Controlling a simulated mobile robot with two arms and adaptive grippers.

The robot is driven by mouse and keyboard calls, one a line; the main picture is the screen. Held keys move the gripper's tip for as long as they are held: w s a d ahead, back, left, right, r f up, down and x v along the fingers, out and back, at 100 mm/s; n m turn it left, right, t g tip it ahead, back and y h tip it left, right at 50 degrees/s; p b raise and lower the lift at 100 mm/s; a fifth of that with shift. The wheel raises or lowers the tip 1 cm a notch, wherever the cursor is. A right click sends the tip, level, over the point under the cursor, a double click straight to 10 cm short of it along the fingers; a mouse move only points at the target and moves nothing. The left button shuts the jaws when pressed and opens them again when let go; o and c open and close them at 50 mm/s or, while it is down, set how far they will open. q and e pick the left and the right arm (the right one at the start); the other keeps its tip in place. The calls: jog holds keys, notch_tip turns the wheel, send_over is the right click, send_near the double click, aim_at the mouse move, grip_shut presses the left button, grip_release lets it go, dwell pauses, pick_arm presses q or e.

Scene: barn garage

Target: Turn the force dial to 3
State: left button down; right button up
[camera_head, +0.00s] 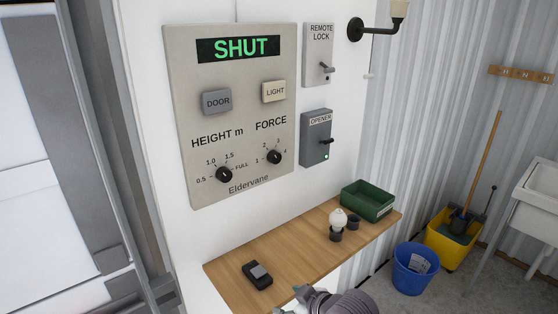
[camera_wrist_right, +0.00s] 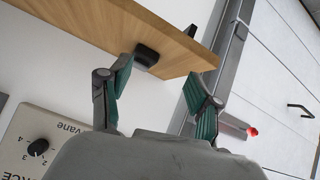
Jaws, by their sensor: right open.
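The force dial (camera_head: 274,157) is a black round knob at the lower right of the beige wall panel (camera_head: 181,60), under the word FORCE, with marks 1 to 4 around it. I cannot tell exactly which mark its pointer faces. The dial also shows in the right wrist view (camera_wrist_right: 38,147), at the lower left. My right gripper (camera_head: 305,295) is at the bottom edge of the head view, in front of the wooden shelf and well below the dial. In the right wrist view its two fingers (camera_wrist_right: 158,85) are apart with nothing between them. My left gripper is not in view.
The panel also has a height dial (camera_head: 224,174), DOOR (camera_head: 216,102) and LIGHT (camera_head: 274,92) buttons and a SHUT display (camera_head: 240,48). The opener box (camera_head: 316,140) is right of it. The shelf (camera_head: 310,247) below holds a black remote (camera_head: 257,275) and green tray (camera_head: 367,208).

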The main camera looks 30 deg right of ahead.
jog(key=w+d+r+t, duration=0.4)
jog(key=w+d+r, duration=0.25)
jog(key=r, duration=0.25)
jog(key=t, duration=0.4)
send_near(277, 159)
jog(key=w+p, duration=0.2)
jog(key=w, duration=0.2)
jog(key=w+p, duration=0.2)
jog(key=w, duration=0.2)
jog(key=shift+a+r, duration=0.15)
jog(key=shift+a, duration=0.05)
jog(key=shift+w, duration=0.5)
jog(key=c, duration=1.1)
